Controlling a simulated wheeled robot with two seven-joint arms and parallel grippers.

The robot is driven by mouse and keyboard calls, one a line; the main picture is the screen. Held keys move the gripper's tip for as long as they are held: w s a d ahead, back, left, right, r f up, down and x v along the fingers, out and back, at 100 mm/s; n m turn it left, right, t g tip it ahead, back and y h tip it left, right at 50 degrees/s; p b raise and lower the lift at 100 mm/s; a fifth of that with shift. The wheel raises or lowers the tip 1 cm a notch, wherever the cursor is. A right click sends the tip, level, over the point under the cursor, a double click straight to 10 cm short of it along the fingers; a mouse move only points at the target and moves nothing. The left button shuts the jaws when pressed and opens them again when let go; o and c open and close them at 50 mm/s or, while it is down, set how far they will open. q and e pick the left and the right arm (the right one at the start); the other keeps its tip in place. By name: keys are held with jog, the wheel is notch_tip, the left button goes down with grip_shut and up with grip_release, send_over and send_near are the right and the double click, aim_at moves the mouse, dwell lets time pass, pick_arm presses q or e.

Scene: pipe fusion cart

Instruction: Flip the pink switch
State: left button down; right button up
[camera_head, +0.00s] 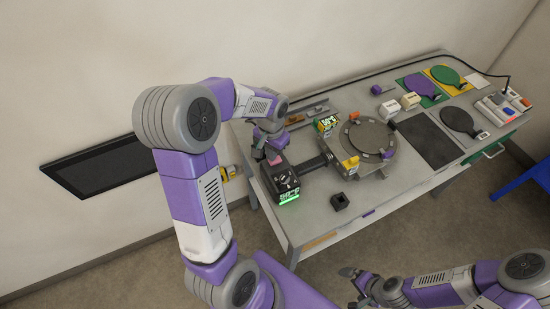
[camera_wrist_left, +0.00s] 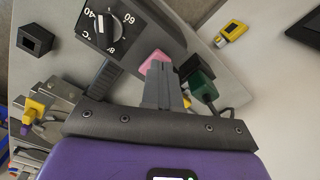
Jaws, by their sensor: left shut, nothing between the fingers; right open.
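The pink switch (camera_head: 275,160) sits at the back of the dark control box (camera_head: 281,179), which has a round dial and a lit green display. In the left wrist view the pink switch (camera_wrist_left: 153,59) is partly hidden behind my left fingertips. My left gripper (camera_head: 272,147) is shut and empty, right at the switch; it also shows in the left wrist view (camera_wrist_left: 160,72). I cannot tell whether the fingertips touch the switch. The dial (camera_wrist_left: 109,23) is beyond them. My right gripper (camera_head: 359,282) is open and empty, low in front of the cart.
The box stands at the left end of the grey cart (camera_head: 317,225). A round turntable fixture (camera_head: 368,146) and a small black block (camera_head: 340,201) are to its right. In the left wrist view a green connector (camera_wrist_left: 202,84) lies close beside my fingers. A dark panel (camera_head: 100,166) is at the wall.

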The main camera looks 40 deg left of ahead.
pick_arm(q)
jog(key=shift+f+b, duration=0.6)
jog(key=shift+f, duration=0.25)
dwell(0.4)
jog(key=shift+r+p, duration=2.85)
jog(key=shift+r, duration=0.7)
